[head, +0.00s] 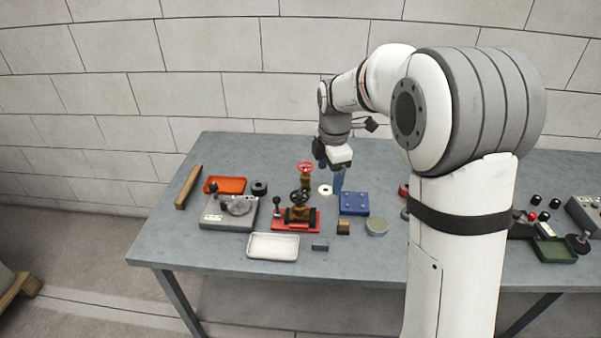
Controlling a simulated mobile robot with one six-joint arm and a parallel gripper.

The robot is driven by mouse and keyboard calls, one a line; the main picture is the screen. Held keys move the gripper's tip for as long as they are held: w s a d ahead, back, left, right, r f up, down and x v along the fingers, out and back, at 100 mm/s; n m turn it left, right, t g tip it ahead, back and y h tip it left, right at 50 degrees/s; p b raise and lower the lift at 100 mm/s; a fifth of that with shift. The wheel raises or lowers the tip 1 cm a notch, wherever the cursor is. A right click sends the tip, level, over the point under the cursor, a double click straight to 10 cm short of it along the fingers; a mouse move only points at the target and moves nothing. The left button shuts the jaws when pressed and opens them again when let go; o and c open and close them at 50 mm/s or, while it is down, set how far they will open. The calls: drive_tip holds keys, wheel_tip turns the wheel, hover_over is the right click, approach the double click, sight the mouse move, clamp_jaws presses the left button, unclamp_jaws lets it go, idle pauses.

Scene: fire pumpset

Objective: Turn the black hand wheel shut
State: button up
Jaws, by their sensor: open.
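The black hand wheel (299,196) sits on a brass valve (299,208) on the red pumpset base (297,222), near the middle of the table. A red hand wheel (305,168) tops another brass fitting just behind it. My gripper (332,174) points down to the right of both wheels and a little behind the black one, apart from them. It is open, and I see nothing held. Its fingers are small in the view and partly hidden by its own body. How far the black wheel is turned cannot be told.
A lever with a black knob (277,202) stands left of the black wheel. A blue block (354,203) lies to the right, a grey fixture (229,211) to the left. A white tray (273,247) is at the front. The table's back left (240,150) is clear.

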sight(299, 197)
drive_tip(key=w+a+f+n+p, duration=0.1)
drive_tip(key=w+a+f+n, duration=0.1)
drive_tip(key=n, duration=0.1)
drive_tip(key=w+a+f+n, duration=0.2)
drive_tip(key=w+a+n, duration=0.1)
drive_tip(key=w+a+f+n+p, duration=0.1)
drive_tip(key=w+a+f+n, duration=0.1)
drive_tip(key=w+a+n, duration=0.1)
drive_tip(key=shift+w+f+n+g+p, duration=0.2)
drive_tip(key=shift+f+n+g+p, duration=0.1)
drive_tip(key=shift+f+n+g, duration=0.15)
wheel_tip(299, 197, down, 8)
drive_tip(key=shift+r+p, duration=0.2)
drive_tip(key=shift+p, duration=0.7)
drive_tip(key=c, duration=1)
